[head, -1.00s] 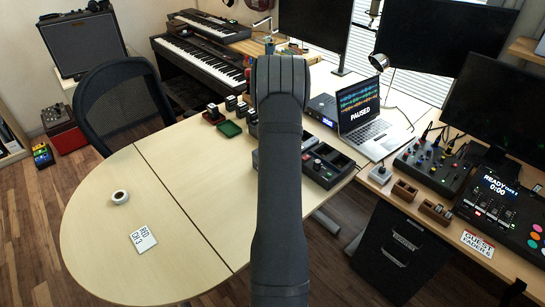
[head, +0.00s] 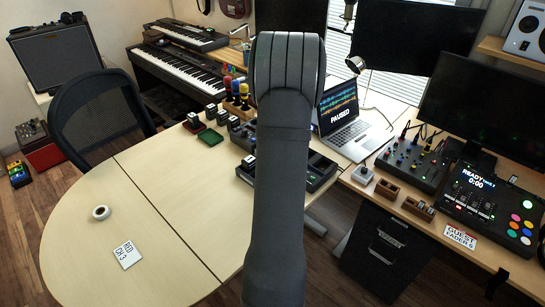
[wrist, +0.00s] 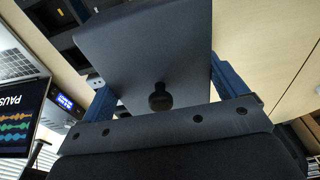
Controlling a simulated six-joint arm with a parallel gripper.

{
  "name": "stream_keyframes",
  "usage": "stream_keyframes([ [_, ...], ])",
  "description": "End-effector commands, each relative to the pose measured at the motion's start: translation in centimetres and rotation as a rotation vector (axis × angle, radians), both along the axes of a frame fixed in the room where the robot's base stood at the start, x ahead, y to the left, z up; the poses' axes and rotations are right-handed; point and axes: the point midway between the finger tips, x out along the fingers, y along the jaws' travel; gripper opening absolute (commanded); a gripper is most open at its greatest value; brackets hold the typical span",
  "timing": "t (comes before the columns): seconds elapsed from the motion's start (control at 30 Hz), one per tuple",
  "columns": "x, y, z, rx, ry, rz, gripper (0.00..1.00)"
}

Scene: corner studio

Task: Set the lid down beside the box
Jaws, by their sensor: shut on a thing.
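In the wrist view my gripper (wrist: 165,88) has its blue fingers on either side of a dark grey flat lid (wrist: 150,45) with a round black knob (wrist: 160,98). It is shut on this lid. In the head view my own arm hides the gripper and the lid. A dark box with open compartments (head: 320,170) stands on the table, partly behind my arm. Dark open compartments (wrist: 62,45) also show past the lid at the upper left of the wrist view. How far the lid is above the table cannot be told.
A pale table (head: 150,200) has free room at its left, with a tape roll (head: 101,212) and a white card (head: 127,254). A green tray (head: 210,137) and small dark blocks lie behind. A laptop (head: 340,115) and mixer (head: 412,160) stand to the right.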

Motion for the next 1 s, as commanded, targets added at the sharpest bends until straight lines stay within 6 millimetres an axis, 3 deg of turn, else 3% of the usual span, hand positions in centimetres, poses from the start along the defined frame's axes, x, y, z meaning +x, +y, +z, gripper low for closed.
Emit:
stream_keyframes([
  [0.17,-3.5,-3.7,-0.6,0.001,0.003,-0.006,0.66],
  [0.3,-7.7,-6.9,-1.8,0.002,0.002,-0.008,0.66],
  [0.53,-12.6,-9.6,-3.2,0.000,0.000,-0.002,0.66],
  [0.67,-12.6,-9.0,-4.1,0.000,0.001,0.003,0.66],
  [1.0,-8.1,-2.9,-8.6,0.000,0.002,0.005,0.66],
])
